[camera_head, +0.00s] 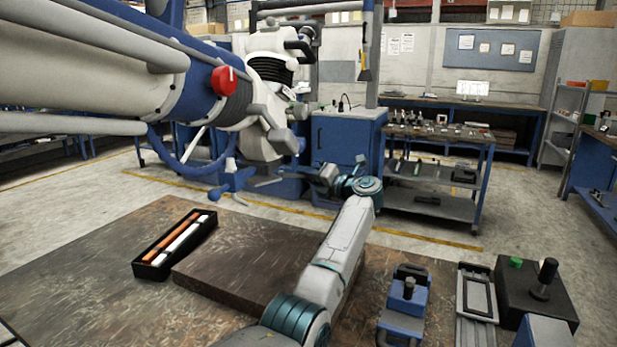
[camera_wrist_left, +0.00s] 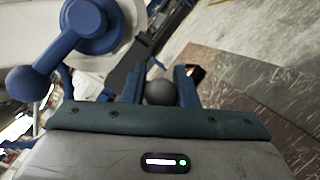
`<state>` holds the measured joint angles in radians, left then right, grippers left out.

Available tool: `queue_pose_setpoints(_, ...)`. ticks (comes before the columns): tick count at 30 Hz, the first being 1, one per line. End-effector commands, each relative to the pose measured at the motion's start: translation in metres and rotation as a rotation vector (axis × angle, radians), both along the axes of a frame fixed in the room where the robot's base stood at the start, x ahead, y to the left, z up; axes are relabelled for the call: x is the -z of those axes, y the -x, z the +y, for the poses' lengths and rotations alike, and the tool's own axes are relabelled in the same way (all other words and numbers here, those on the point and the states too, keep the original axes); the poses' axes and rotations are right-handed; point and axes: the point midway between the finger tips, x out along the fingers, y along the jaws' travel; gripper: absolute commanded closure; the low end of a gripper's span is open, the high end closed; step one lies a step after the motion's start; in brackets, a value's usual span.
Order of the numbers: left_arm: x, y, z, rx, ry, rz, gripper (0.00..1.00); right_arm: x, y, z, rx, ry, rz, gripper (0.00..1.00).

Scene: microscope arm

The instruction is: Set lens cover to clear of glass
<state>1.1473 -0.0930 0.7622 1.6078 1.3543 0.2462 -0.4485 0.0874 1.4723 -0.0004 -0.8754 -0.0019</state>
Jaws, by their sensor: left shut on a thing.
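My left gripper (camera_head: 300,175) reaches toward the lower head of the large white microscope arm (camera_head: 268,135). In the left wrist view, its two blue fingers (camera_wrist_left: 160,78) are shut on a dark round knob (camera_wrist_left: 159,94). I cannot tell what the knob is joined to, and no lens cover or glass can be made out clearly. A blue lever (camera_wrist_left: 88,25) with a round end stands left of the fingers. In the head view, blue handles (camera_head: 230,178) hang beside the microscope head. My right gripper is not in view.
A brown worktop (camera_head: 90,235) lies below, with a black tray (camera_head: 175,247) of orange and white bars. A blue cabinet (camera_head: 345,140) and a tool cart (camera_head: 435,170) stand behind. Blue and black fixtures (camera_head: 405,300) line the front right.

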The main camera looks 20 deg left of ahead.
Motion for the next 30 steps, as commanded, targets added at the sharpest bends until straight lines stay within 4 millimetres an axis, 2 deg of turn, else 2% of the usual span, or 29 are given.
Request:
queue_pose_setpoints(2, 0.001, 0.000, 0.000, 0.002, 0.003, -0.001, 1.00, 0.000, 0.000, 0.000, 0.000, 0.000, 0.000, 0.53)
queue_pose_setpoints(3, 0.001, 0.000, 0.000, 0.002, 0.003, -0.001, 0.72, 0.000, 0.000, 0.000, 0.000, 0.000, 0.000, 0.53)
queue_pose_setpoints(6, 0.000, 0.000, 0.000, 0.003, 0.002, -0.001, 0.52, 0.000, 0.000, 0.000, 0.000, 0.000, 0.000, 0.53)
queue_pose_setpoints(17, 0.001, 0.001, -0.005, 0.002, 0.002, -0.002, 0.52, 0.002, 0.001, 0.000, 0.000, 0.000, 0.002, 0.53)
queue_pose_setpoints(19, 0.001, 0.003, -0.013, 0.003, 0.002, -0.002, 0.52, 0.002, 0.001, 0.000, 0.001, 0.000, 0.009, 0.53)
queue_pose_setpoints(21, 0.002, 0.006, -0.024, 0.004, 0.003, -0.002, 0.52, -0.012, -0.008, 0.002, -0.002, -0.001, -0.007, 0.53)
queue_pose_setpoints(30, 0.003, 0.024, -0.080, 0.003, 0.003, -0.001, 0.52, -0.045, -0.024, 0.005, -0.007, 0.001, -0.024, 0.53)
